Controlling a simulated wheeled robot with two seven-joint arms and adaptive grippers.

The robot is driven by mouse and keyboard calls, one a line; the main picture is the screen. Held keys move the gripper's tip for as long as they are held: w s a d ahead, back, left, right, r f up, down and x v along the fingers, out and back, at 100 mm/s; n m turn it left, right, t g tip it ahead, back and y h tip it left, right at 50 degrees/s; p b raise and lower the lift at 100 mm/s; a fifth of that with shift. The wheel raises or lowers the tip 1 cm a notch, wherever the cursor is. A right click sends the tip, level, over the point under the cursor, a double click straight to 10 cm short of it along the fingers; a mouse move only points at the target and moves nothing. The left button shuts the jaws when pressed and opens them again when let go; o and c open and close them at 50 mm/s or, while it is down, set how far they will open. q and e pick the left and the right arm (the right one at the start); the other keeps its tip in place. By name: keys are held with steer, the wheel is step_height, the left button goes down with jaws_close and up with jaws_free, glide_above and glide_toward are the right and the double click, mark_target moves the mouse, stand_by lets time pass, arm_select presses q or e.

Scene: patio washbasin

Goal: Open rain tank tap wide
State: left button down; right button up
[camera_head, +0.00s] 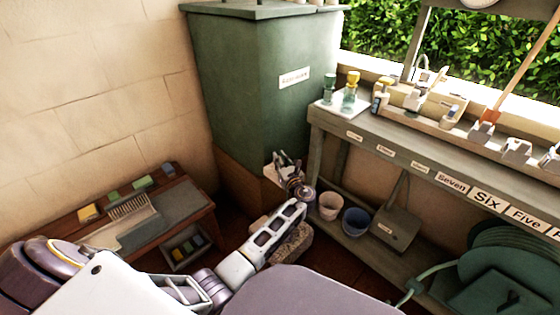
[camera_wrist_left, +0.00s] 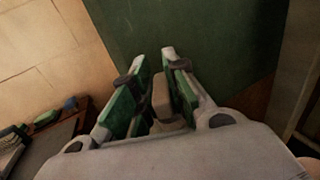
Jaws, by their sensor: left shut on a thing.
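The rain tank (camera_head: 262,85) is a tall dark green box with a lid and a white label, standing in the corner in the head view. It fills the upper part of the left wrist view (camera_wrist_left: 200,40). My left gripper (camera_head: 286,160) is at the tank's lower front edge. In the left wrist view, its two fingers are shut on a small beige-brown piece (camera_wrist_left: 161,96), which looks like the tap handle. The tap's body and spout are hidden behind the gripper, so I cannot tell how far it is turned. My right gripper is not in view.
A low wooden bench (camera_head: 195,212) with brushes and sponges stands left. A workbench (camera_head: 400,140) with labels and bottles runs along the right. A beige pot (camera_head: 330,206) and a blue pot (camera_head: 356,221) sit on its lower shelf. A green hose reel (camera_head: 500,270) is lower right.

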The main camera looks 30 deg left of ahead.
arm_select(q)
steer(key=shift+n+g+y, duration=0.6)
steer(key=shift+g, duration=0.1)
steer(key=shift+n+g, duration=0.3)
steer(key=shift+g, duration=0.1)
steer(key=shift+n+g+y+b, duration=0.55)
steer(key=shift+n+g+y, duration=0.2)
steer(key=shift+g, duration=0.25)
steer(key=shift+n+g+y+b, duration=0.3)
steer(key=shift+n+g+y, duration=0.2)
steer(key=shift+g, duration=0.3)
steer(key=shift+n+g, duration=0.25)
steer(key=shift+g, duration=0.05)
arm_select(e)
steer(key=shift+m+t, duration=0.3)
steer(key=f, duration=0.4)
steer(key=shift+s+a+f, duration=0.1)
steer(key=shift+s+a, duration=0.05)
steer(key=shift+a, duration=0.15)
arm_select(q)
steer(key=c, duration=1.4)
jaws_free()
